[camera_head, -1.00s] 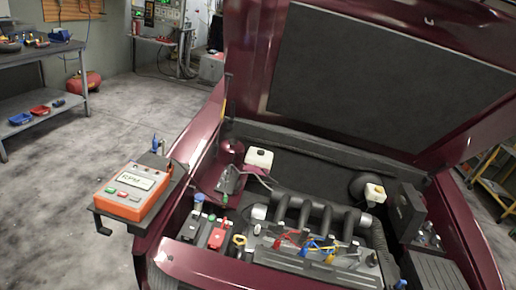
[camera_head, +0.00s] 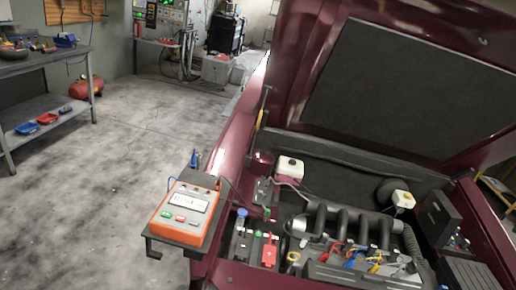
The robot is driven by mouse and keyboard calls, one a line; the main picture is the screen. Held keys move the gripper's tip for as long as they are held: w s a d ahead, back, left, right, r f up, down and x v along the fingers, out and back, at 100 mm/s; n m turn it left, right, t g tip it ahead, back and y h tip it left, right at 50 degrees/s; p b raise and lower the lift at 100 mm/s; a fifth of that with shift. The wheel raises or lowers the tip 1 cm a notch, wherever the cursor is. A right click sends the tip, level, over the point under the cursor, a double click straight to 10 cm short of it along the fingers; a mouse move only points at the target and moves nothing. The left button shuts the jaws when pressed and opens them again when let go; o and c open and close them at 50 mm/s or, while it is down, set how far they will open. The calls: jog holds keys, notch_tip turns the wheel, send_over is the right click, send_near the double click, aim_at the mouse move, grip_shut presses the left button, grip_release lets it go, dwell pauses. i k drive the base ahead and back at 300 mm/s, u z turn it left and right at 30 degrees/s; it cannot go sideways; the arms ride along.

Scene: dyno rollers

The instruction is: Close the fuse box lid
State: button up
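The fuse box (camera_head: 456,242) appears to be the dark box at the right side of the engine bay, with small parts showing in it. Its lid (camera_head: 437,212) looks like the dark panel standing up at its back left, so it appears open. The box is small in the picture and its details are hard to tell. My gripper is not in view, so its state and its place relative to the lid do not show.
The maroon car's raised hood (camera_head: 420,95) spans the upper right. An orange RPM tester (camera_head: 186,213) sits on a dark shelf at the car's left fender. The engine (camera_head: 350,230) fills the middle of the bay. Open floor (camera_head: 110,180) lies left.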

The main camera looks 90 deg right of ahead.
aim_at(439, 219)
jog(key=z, duration=0.75)
jog(key=i, duration=0.1)
jog(key=z, duration=3)
jog(key=k, duration=0.8)
jog(key=z, duration=0.25)
jog(key=i, duration=0.8)
jog(key=u, duration=0.1)
